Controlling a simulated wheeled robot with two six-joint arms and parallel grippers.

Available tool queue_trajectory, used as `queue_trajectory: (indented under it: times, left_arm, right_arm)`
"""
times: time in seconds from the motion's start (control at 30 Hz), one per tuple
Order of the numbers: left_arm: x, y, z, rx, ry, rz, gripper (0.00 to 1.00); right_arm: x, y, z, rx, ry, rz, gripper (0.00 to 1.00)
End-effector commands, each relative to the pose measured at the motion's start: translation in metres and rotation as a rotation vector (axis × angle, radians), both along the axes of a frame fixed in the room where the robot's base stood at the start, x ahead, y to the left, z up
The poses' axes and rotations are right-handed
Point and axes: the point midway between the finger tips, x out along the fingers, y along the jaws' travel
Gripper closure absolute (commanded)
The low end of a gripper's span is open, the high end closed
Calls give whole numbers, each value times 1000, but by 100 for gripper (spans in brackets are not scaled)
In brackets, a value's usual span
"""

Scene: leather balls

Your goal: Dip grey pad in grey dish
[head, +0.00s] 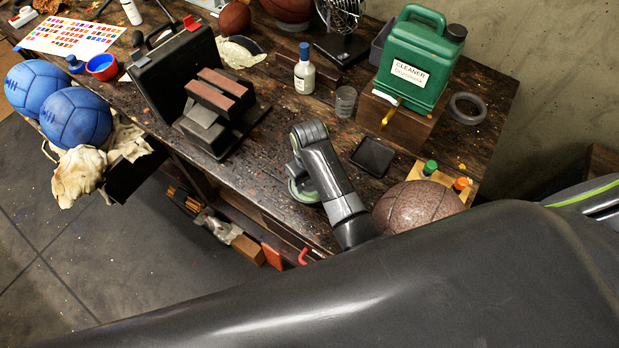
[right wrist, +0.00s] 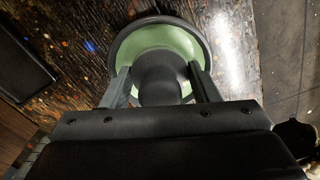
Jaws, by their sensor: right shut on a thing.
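In the right wrist view a round grey dish (right wrist: 123,44) with a green inside sits on the dark wooden bench. It also shows in the head view (head: 301,196), partly covered by my right arm. My right gripper (right wrist: 160,82) points down over the dish, its two fingers on either side of a dark grey, rounded pad (right wrist: 160,66). The gripper is shut on this pad. The pad stands over or in the middle of the dish; its underside is hidden, so contact with the green cannot be told. My left gripper is not in view.
A flat black tray (head: 372,157) and a brown ball (head: 415,205) lie right of the dish. A green cleaner can (head: 418,60), glass (head: 345,101) and white bottle (head: 304,74) stand behind. A black stand (head: 222,118) is to the left. The bench's front edge is close.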

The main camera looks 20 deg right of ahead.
Motion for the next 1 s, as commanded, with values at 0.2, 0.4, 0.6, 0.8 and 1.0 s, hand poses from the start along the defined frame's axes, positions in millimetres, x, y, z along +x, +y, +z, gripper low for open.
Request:
queue_trajectory:
  times: [0.2, 0.4, 0.6, 0.8, 1.0]
  left_arm:
    - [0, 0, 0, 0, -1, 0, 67]
    - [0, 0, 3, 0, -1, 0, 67]
    - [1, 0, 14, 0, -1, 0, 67]
    - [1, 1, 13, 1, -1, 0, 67]
    - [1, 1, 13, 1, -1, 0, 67]
  right_arm:
    - [0, 0, 0, 0, -1, 0, 63]
    - [0, 0, 5, 0, -1, 0, 63]
    - [0, 0, 22, 0, -1, 0, 63]
    - [1, 0, 36, 1, -3, 0, 63]
    - [0, 1, 46, 1, -2, 1, 63]
